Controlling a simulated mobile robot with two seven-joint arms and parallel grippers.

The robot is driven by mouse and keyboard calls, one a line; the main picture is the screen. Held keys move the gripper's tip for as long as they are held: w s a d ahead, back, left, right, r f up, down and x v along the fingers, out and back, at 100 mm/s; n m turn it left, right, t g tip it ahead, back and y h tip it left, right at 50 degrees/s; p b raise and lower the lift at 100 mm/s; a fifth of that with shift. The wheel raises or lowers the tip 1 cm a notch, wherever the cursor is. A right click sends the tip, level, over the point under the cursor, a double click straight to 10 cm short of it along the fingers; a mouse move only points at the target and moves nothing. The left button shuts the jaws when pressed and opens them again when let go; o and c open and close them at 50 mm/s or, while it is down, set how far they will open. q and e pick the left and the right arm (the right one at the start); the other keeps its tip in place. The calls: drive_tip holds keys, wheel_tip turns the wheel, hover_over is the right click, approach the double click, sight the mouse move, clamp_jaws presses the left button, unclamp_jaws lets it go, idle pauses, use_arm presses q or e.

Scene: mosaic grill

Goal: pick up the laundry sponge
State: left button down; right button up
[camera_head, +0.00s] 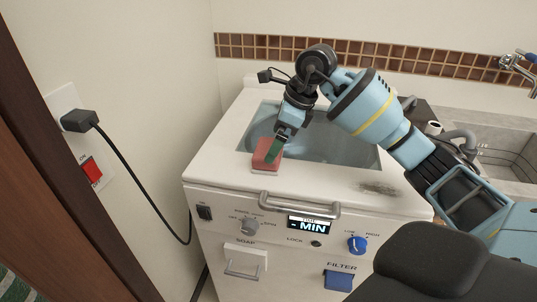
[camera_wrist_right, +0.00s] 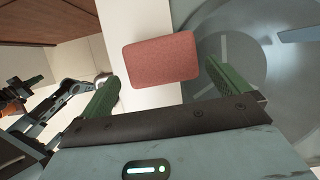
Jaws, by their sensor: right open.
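The laundry sponge (camera_head: 264,157) is a reddish-pink block. It sits at the front left rim of the washer's basin, on a thin pale piece. In the right wrist view the sponge (camera_wrist_right: 162,60) lies just beyond the fingers, across the gap between them. My right gripper (camera_head: 276,148) is directly above and beside the sponge, pointing down. Its green fingers (camera_wrist_right: 158,84) are spread open with nothing between them. In the head view a finger hides part of the sponge. My left gripper is not in view in the head view.
The white washer (camera_head: 225,160) has an open metal basin (camera_head: 345,152) behind the sponge. A front handle (camera_head: 292,208) and knobs are below its edge. A wall stands close on the left with a plug (camera_head: 78,120) and cable. A sink (camera_head: 490,140) is at the right.

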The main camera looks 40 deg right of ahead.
sight(268, 148)
drive_tip(key=x, duration=0.4)
drive_tip(key=shift+w+a+f, duration=0.1)
drive_tip(key=shift+w+f, duration=0.1)
drive_tip(key=c, duration=0.7)
drive_tip(key=shift+r, duration=0.2)
drive_tip(key=shift+r, duration=0.6)
wheel_tip(268, 148, up, 2)
drive_tip(key=shift+r, duration=0.15)
drive_tip(key=s+a, duration=0.2)
drive_tip(key=s, duration=0.2)
drive_tip(key=s+a, duration=0.3)
drive_tip(key=s, duration=0.2)
drive_tip(key=s+a+r+b, duration=0.1)
drive_tip(key=s+a, duration=0.2)
drive_tip(key=s, duration=0.2)
drive_tip(key=shift+r, duration=0.1)
